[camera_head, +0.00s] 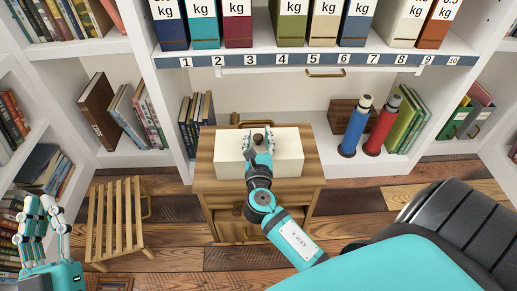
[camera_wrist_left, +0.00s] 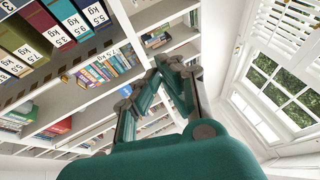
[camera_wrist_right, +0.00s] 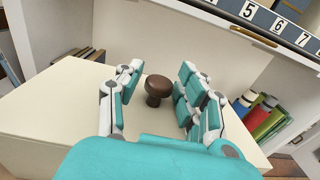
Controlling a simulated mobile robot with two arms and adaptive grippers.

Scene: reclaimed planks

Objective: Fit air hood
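A cream block-shaped piece (camera_head: 287,158) with a dark brown round knob (camera_head: 258,138) on top rests on a small wooden cabinet (camera_head: 214,168). I take this piece to be the air hood. My right gripper (camera_head: 258,150) is over its top. In the right wrist view the knob (camera_wrist_right: 157,88) stands between my open fingers (camera_wrist_right: 157,95), apart from them, above the wide cream surface (camera_wrist_right: 60,110). My left gripper (camera_head: 40,205) is raised at the far left, away from the cabinet. In the left wrist view its empty fingers (camera_wrist_left: 162,75) lean together at the tips.
A slatted wooden stool (camera_head: 117,220) stands left of the cabinet. Behind it are shelves with books, numbered weight binders (camera_head: 290,22), and blue (camera_head: 355,128) and red cylinders (camera_head: 381,127). A black and teal chair-like shape (camera_head: 440,225) fills the lower right. Plank floor shows between.

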